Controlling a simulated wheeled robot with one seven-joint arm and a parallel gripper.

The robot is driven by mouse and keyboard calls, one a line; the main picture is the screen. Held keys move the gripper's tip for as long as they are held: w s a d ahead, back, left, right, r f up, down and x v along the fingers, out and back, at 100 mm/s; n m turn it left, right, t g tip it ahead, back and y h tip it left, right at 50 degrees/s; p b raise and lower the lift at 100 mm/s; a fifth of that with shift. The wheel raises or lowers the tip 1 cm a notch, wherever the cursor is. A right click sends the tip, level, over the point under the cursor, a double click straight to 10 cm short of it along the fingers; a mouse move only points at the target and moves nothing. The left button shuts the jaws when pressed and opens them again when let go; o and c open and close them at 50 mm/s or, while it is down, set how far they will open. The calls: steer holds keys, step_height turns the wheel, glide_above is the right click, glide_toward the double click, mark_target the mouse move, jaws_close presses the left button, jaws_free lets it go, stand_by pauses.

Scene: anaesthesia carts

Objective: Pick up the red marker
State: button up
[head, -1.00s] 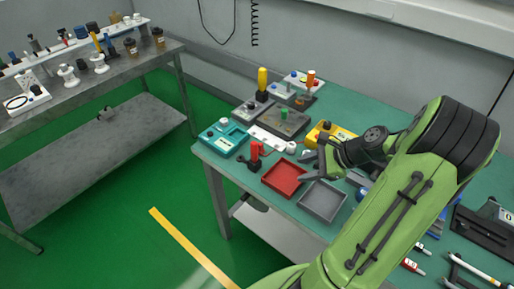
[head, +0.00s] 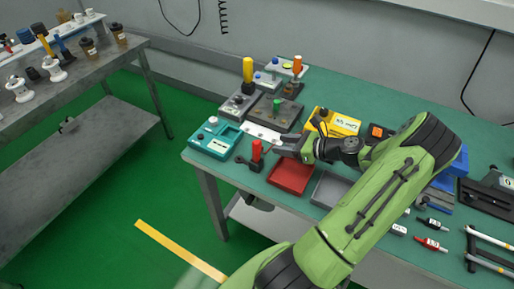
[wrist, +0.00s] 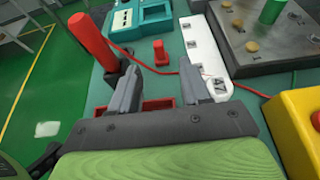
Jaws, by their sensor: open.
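A slim red pen-like item (head: 431,243), which looks like the red marker, lies flat on the green table at the right in the head view. My gripper (head: 279,149) is open and empty, above the back of the red tray. In the wrist view its fingers (wrist: 160,82) stand apart with part of the red tray (wrist: 158,104) showing between them. The marker is not visible in the wrist view.
An upright red-handled tool (head: 256,151) stands just left of my gripper, also in the wrist view (wrist: 93,44). A white strip (head: 262,133), a teal box (head: 214,139) and a yellow box (head: 337,122) are close by. A grey tray (head: 328,190) lies partly behind my arm.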

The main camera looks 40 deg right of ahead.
steer(key=b+x, duration=0.1)
steer(key=x, duration=0.6)
steer(key=shift+w+a+b, duration=0.2)
steer(key=shift+b, duration=0.15)
jaws_close()
